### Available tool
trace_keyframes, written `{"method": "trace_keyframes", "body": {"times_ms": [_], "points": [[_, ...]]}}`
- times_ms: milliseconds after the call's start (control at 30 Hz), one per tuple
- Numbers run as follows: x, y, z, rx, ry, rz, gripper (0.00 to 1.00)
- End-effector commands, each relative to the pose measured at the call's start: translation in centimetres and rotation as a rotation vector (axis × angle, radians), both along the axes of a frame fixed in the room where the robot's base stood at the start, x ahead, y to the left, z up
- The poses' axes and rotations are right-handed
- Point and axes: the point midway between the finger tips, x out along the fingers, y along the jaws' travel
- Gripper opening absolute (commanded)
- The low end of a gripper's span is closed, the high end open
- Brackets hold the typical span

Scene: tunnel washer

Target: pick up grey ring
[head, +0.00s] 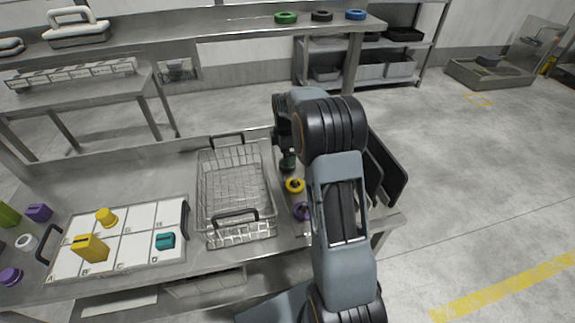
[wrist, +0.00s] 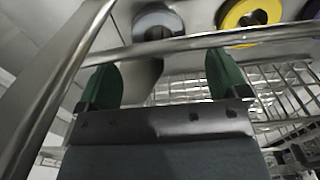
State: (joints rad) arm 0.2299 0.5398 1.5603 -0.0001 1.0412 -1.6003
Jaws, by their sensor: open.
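The grey ring (wrist: 157,22) lies on a steel surface at the top of the wrist view, left of the yellow ring (wrist: 250,12). In the head view I cannot make out the grey ring; my arm and gripper cover that area. My gripper (wrist: 165,78) has two green fingers spread apart with nothing between them. The grey ring is beyond the fingertips, roughly in line with the gap, and apart from them. In the head view my gripper (head: 288,161) is just right of the wire basket, behind the yellow ring (head: 295,185).
A wire basket (head: 203,190) with raised dark handles stands left of my gripper. A steel bar (wrist: 190,45) crosses the wrist view near the fingertips. A purple ring (head: 301,211) lies nearer the front. A lettered tray (head: 127,268) holds yellow and teal pieces. Dark upright panels (head: 388,170) stand right.

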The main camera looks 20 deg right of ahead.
Motion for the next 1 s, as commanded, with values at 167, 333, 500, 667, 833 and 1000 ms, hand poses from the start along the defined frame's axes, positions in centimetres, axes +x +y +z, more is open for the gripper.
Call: {"method": "trace_keyframes", "body": {"times_ms": [167,333,500,667,833,1000], "points": [[0.1,0.3,-2.4,0.001,0.004,0.0,0.92],[0.1,0.3,-4.3,0.0,0.002,0.0,0.92],[0.1,0.3,-4.9,0.0,0.001,0.0,0.92],[0.1,0.3,-4.9,0.0,0.0,0.0,0.92],[0.1,0.3,-4.9,0.0,0.0,0.0,0.79],[0.1,0.3,-4.9,0.0,0.0,0.0,0.63]]}}
